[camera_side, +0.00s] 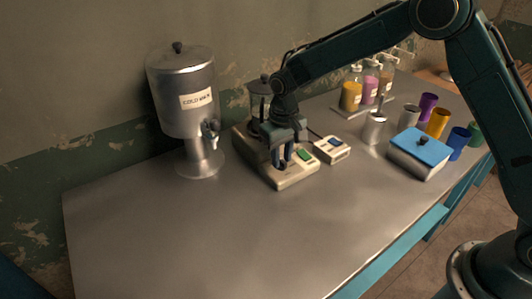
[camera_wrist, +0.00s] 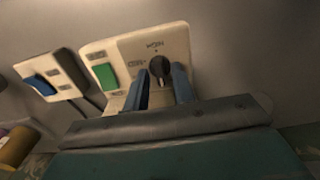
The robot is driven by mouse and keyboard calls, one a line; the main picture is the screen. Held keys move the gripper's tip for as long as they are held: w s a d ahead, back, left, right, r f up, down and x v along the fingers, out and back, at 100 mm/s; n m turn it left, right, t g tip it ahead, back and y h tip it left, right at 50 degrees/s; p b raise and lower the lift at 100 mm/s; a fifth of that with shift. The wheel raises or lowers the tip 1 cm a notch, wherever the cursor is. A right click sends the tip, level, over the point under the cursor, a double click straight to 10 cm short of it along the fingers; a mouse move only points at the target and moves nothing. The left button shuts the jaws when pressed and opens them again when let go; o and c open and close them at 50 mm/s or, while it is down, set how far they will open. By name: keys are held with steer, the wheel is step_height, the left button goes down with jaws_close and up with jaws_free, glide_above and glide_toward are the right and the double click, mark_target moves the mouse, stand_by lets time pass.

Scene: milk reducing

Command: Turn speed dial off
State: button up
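The speed dial (camera_wrist: 158,67) is a small dark knob on the cream base (camera_wrist: 182,42) of a machine. In the wrist view, labels reading HIGH and MED sit around it, and I cannot tell clearly which one it points at. My gripper (camera_wrist: 160,80) has its two blue fingers apart, one on each side of the dial; I cannot tell whether they touch it. In the side view, my gripper (camera_side: 283,160) points down over the front of the machine base (camera_side: 290,181) and mostly hides the dial. A green switch (camera_wrist: 105,76) is beside the dial.
A small box with a blue switch (camera_wrist: 40,87) is beside the base. A steel cold milk dispenser (camera_side: 184,100) stands to the left. A metal cup (camera_side: 374,128), a blue-lidded box (camera_side: 420,150), bottles (camera_side: 352,92) and coloured cups (camera_side: 438,122) stand to the right. The front table (camera_side: 200,240) is clear.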

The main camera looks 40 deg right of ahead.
mark_target(282, 160)
steer(key=shift+o, duration=0.2)
steer(key=shift+r, duration=0.1)
step_height(282, 160, up, 14)
steer(key=shift+f, duration=0.2)
stand_by(0.6)
steer(key=shift+r, duration=0.1)
